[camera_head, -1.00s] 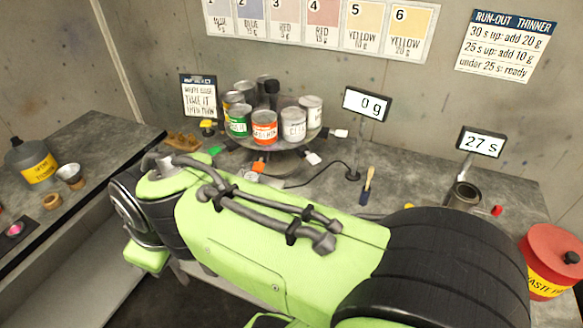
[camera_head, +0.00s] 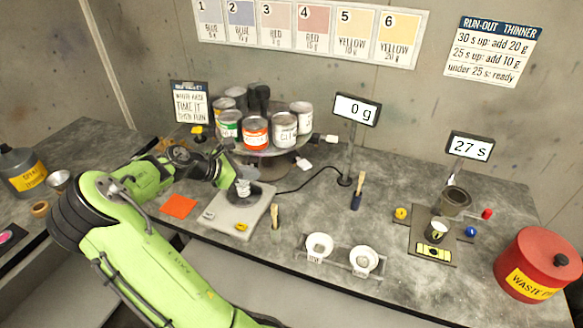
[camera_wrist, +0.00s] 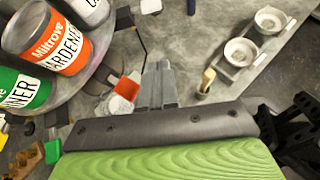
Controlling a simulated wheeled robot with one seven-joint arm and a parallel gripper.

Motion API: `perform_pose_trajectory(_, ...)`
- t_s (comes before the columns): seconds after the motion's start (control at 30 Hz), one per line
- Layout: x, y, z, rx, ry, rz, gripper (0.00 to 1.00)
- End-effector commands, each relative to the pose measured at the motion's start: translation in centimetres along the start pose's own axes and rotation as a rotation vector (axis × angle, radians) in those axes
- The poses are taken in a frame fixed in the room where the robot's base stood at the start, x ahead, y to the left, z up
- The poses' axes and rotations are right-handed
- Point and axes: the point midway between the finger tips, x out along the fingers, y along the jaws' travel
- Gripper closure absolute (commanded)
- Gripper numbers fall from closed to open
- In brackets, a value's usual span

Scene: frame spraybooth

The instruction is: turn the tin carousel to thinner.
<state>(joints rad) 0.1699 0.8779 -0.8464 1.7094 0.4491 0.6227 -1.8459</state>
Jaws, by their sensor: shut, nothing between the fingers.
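The tin carousel (camera_head: 290,150) is a round dark tray with several tins at the back of the bench. An orange-labelled hardener tin (camera_head: 255,133) faces the front. Left of it is a green-labelled tin (camera_head: 230,125); its label ends in "NNER" in the wrist view (camera_wrist: 22,90). A white-labelled tin (camera_head: 284,130) stands to the right. Coloured tabs stick out around the base, including an orange tab (camera_wrist: 129,88) and a green tab (camera_wrist: 52,152). My gripper (camera_head: 243,187) is in front of the carousel, shut and empty. In the wrist view its fingers (camera_wrist: 162,72) are just right of the orange tab; contact cannot be told.
A scale plate (camera_head: 228,214) lies below my gripper. A 0 g display (camera_head: 356,109) stands right of the carousel. A brush (camera_head: 358,190), two white cups (camera_head: 319,246) and a red waste bin (camera_head: 540,262) are further right. An orange square (camera_head: 178,206) lies left.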

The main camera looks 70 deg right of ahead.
Motion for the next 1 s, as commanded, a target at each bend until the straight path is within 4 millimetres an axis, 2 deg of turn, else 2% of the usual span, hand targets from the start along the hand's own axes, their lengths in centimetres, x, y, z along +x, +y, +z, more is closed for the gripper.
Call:
perform_pose_trajectory(0.1, 1.0, 0.5, 0.8, -0.072, -0.073, -0.009, 1.00)
perform_pose_trajectory(0.27, 3.0, 0.4, 1.0, -0.077, -0.075, -0.013, 1.00)
perform_pose_trajectory(0.63, 11.1, 0.3, 1.5, -0.076, -0.072, -0.013, 1.00)
perform_pose_trajectory(0.7, 12.2, 0.4, 2.3, -0.074, -0.071, -0.011, 1.00)
perform_pose_trajectory(0.83, 13.6, 0.5, 3.3, -0.074, -0.070, -0.010, 1.00)
perform_pose_trajectory(1.0, 14.2, 0.6, 3.7, -0.077, -0.070, -0.008, 1.00)
